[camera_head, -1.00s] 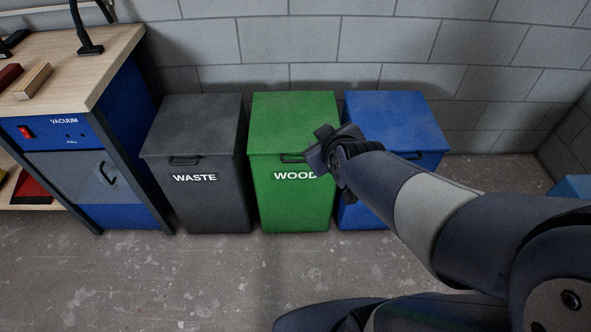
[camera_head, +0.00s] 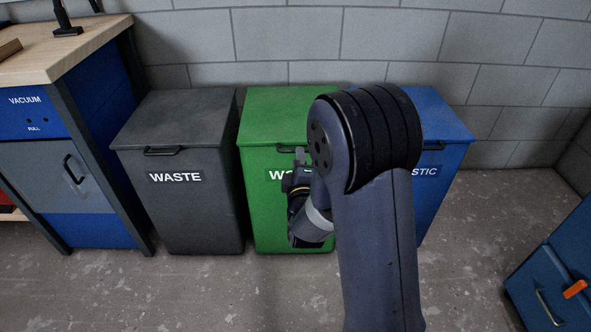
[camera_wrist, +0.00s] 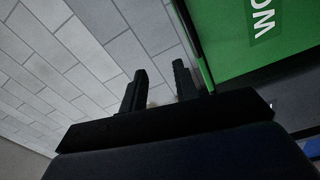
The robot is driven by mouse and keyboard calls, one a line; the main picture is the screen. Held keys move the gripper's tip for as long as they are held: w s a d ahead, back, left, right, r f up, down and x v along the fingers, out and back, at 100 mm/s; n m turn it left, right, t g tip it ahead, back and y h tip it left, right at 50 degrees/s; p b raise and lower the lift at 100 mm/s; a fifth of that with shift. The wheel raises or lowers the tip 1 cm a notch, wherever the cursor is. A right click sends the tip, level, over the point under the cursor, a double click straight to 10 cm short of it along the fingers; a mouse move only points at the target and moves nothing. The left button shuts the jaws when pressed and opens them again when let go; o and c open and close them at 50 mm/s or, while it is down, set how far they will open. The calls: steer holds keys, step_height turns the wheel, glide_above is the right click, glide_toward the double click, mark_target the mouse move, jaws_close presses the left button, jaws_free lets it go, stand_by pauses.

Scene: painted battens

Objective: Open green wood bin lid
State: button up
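The green wood bin (camera_head: 262,205) stands between the grey and blue bins. Its green lid (camera_head: 275,112) lies flat and shut. The left end of the lid's handle (camera_head: 285,149) shows; the rest is hidden behind my arm. My gripper (camera_head: 301,160) is in front of the bin, around the height of its label and just under the lid edge. In the wrist view its two dark fingers (camera_wrist: 160,85) stand apart with a gap between them, and the green bin (camera_wrist: 225,40) with part of its white lettering is on the right. I cannot tell whether the fingers touch the handle.
A grey waste bin (camera_head: 195,215) stands to the left and a blue bin (camera_head: 440,185) to the right, partly behind my arm. A workbench (camera_head: 60,60) is at far left and a blue cabinet (camera_head: 560,270) at lower right. A block wall (camera_head: 290,40) is close behind.

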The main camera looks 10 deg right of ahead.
step_height(320, 180, down, 7)
steer(key=n+t+b, duration=0.2)
steer(key=b, duration=0.2)
steer(key=shift+g+h, duration=0.3)
steer(key=shift+h, duration=0.2)
steer(key=w, duration=0.3)
steer(key=w+r+b, duration=0.1)
steer(key=w, duration=0.3)
steer(key=w+r, duration=0.1)
steer(key=w, duration=0.2)
steer(key=shift+w+d+r+b, duration=0.1)
steer(key=shift+w+d+b, duration=0.2)
steer(key=shift+w, duration=0.1)
steer(key=shift+c, duration=0.6)
jaws_close()
